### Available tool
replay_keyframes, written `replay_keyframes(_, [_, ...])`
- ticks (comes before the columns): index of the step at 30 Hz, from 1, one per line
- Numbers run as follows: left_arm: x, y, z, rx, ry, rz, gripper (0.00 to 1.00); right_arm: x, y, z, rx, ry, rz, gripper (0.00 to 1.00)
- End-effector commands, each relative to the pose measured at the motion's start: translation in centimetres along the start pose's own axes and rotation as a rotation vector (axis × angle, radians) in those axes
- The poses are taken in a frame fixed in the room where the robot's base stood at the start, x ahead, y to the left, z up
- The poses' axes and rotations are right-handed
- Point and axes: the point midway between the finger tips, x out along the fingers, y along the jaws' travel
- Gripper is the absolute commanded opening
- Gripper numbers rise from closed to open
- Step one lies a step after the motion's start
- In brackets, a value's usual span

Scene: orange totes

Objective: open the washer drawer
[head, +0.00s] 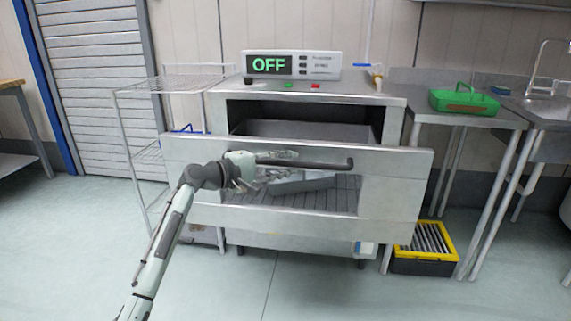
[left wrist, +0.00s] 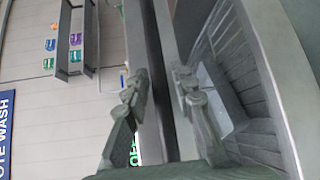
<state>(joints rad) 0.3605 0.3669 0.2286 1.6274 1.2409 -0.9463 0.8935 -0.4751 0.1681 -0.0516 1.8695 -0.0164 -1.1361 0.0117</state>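The washer (head: 300,90) is a steel cabinet with a green OFF display on top. Its drawer front (head: 390,190) stands forward of the cabinet, with a gap above it and a grate and a metal tray showing inside. A dark bar handle (head: 325,163) crosses the front. My left gripper (head: 250,170) is at the handle's left part. In the left wrist view its two fingers (left wrist: 160,85) are apart, on either side of a long grey bar; whether they touch it is unclear. My right gripper is in neither view.
A wire rack (head: 150,85) stands left of the washer. A steel table at right holds a green toolbox (head: 463,99) beside a sink (head: 540,105). A yellow and black crate (head: 425,265) sits on the floor below. The floor in front is clear.

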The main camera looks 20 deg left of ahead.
Motion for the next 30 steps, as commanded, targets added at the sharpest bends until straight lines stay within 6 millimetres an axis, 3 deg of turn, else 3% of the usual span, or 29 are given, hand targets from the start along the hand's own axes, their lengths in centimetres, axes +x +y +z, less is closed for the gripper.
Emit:
replay_keyframes(10, [-0.1, 0.0, 0.0, 0.000, 0.001, 0.001, 0.36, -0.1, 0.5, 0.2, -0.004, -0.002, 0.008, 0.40])
replay_keyframes(14, [-1.1, -0.1, -0.1, 0.001, 0.003, 0.000, 0.36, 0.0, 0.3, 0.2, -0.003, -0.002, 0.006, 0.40])
replay_keyframes(24, [-7.9, -0.1, -0.1, 0.001, 0.003, -0.002, 0.36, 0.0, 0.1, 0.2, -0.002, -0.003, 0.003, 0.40])
replay_keyframes(30, [-11.0, -0.1, 0.0, 0.000, 0.002, -0.001, 0.36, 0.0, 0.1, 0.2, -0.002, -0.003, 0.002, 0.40])
